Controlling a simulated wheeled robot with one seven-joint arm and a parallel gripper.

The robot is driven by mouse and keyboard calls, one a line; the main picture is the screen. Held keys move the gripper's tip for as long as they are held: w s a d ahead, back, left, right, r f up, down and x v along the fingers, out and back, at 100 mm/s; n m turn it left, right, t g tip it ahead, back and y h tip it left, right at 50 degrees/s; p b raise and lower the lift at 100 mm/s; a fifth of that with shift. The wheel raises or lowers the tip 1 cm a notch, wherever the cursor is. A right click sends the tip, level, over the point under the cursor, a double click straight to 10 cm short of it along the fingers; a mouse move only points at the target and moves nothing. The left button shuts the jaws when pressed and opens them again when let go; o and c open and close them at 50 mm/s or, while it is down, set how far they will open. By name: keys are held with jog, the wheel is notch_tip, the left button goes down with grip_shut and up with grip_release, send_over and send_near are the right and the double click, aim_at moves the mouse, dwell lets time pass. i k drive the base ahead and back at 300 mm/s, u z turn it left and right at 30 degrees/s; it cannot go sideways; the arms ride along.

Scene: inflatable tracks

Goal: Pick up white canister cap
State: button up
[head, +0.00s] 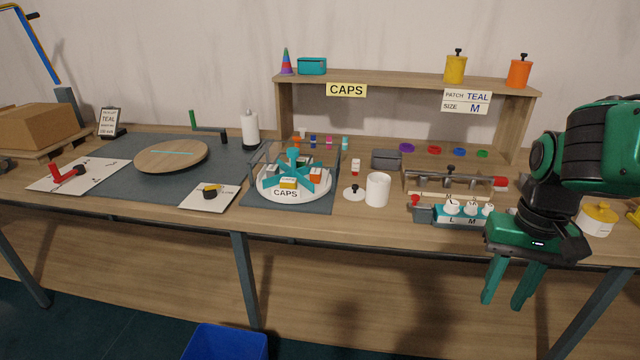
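The white canister cap (353,193), a flat white disc with a black knob, lies knob up on the bench. The white canister (378,190) stands just right of it, with its top uncovered. My gripper (502,304) hangs at the right, in front of the bench edge in the picture, fingers pointing down. Its two green fingers are apart with nothing between them. It is well to the right of the cap and lower in the picture.
A white turntable (285,194) marked CAPS stands left of the cap. A teal block (462,213) with white knobs and a metal clamp rail (455,180) lie between canister and gripper. A shelf (400,82) stands behind. Bare bench lies in front of the cap.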

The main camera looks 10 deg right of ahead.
aim_at(354, 193)
jog(key=z, duration=0.2)
jog(key=i, duration=1)
jog(key=z, duration=0.5)
